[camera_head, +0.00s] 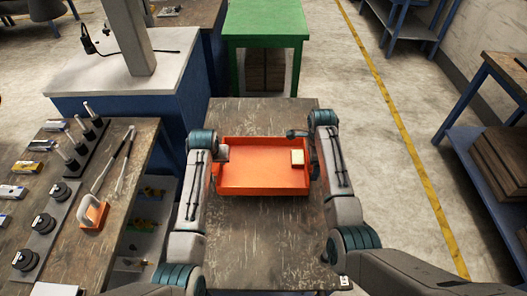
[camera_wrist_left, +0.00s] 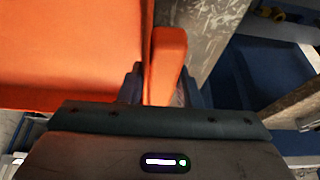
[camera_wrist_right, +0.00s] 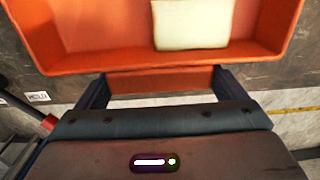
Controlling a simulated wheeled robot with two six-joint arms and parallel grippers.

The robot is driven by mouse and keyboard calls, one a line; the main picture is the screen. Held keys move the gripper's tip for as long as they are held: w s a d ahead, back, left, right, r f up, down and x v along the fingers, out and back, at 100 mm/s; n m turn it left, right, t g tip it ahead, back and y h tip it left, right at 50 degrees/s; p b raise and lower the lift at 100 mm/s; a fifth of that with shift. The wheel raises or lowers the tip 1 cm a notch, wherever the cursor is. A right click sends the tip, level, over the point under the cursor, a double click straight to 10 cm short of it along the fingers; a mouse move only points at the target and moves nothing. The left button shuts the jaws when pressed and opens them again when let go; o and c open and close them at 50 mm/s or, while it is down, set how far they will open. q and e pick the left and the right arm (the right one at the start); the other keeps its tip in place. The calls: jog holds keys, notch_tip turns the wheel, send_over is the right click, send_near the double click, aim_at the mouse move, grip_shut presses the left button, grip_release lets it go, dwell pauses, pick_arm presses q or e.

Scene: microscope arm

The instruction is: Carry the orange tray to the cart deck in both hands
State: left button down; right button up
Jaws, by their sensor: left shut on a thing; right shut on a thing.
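The orange tray (camera_head: 262,181) is a shallow open box above the brown wooden deck (camera_head: 265,245), in the middle of the head view. A pale block (camera_head: 297,157) lies inside at its right end and also shows in the right wrist view (camera_wrist_right: 193,24). My left gripper (camera_wrist_left: 160,85) is shut on an orange part at the tray's left end. My right gripper (camera_wrist_right: 160,83) is shut on the tray's right end, its fingers either side of an orange piece. Whether the tray touches the deck cannot be told.
A wooden bench (camera_head: 125,170) on the left holds black stands, a small orange holder (camera_head: 92,214) and tools. A blue cabinet with a pale top (camera_head: 85,75) stands behind it. A green table (camera_head: 265,20) is at the back. Open floor (camera_head: 400,180) lies to the right.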

pick_arm(q)
jog(key=shift+f+b, duration=1.9)
jog(key=shift+f, duration=0.1)
pick_arm(e)
jog(key=shift+a+f, duration=0.1)
jog(key=shift+f, duration=2)
pick_arm(q)
jog(key=c, duration=1.4)
grip_release()
jog(key=shift+f, duration=0.1)
jog(key=shift+c, duration=0.2)
pick_arm(e)
jog(key=o, duration=0.9)
jog(key=shift+s, duration=0.1)
pick_arm(q)
jog(key=o, duration=0.3)
pick_arm(e)
jog(key=shift+o, duration=0.7)
pick_arm(q)
jog(key=shift+o, duration=0.5)
jog(key=shift+s, duration=0.1)
pick_arm(e)
jog(key=shift+r, duration=0.1)
pick_arm(q)
jog(key=v, duration=1.2)
pick_arm(e)
notch_tip(320, 180, up, 12)
jog(key=shift+r, duration=0.1)
pick_arm(q)
jog(key=shift+s, duration=0.1)
